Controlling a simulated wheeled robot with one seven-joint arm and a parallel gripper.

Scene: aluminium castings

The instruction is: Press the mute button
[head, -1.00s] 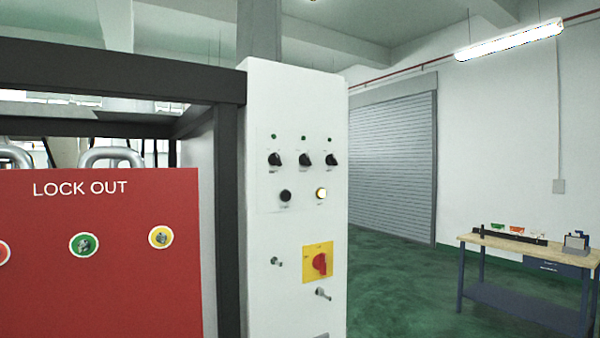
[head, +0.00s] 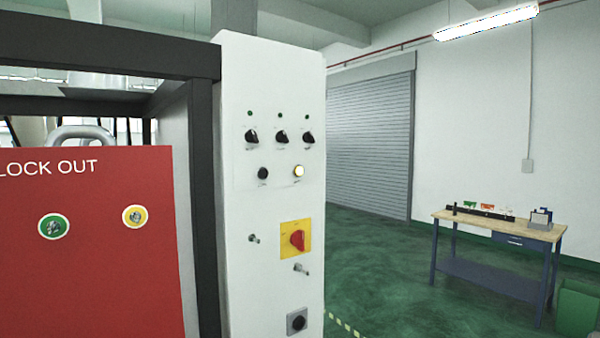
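A white control panel (head: 272,209) stands upright left of the middle in the head view. It has three black rotary knobs in a row, with small green lamps above them. Below the knobs are a black round button (head: 263,173) and a lit pale-yellow button (head: 299,171). Their labels are too small to read, so I cannot tell which is the mute button. A black button on a grey plate (head: 297,321) sits near the bottom. My gripper is not in view.
A red LOCK OUT board (head: 90,270) and a dark frame (head: 206,200) stand left of the panel. A workbench (head: 500,232) with small items stands at the right, beside a green bin (head: 577,308). Green floor (head: 375,265) lies open between panel and workbench.

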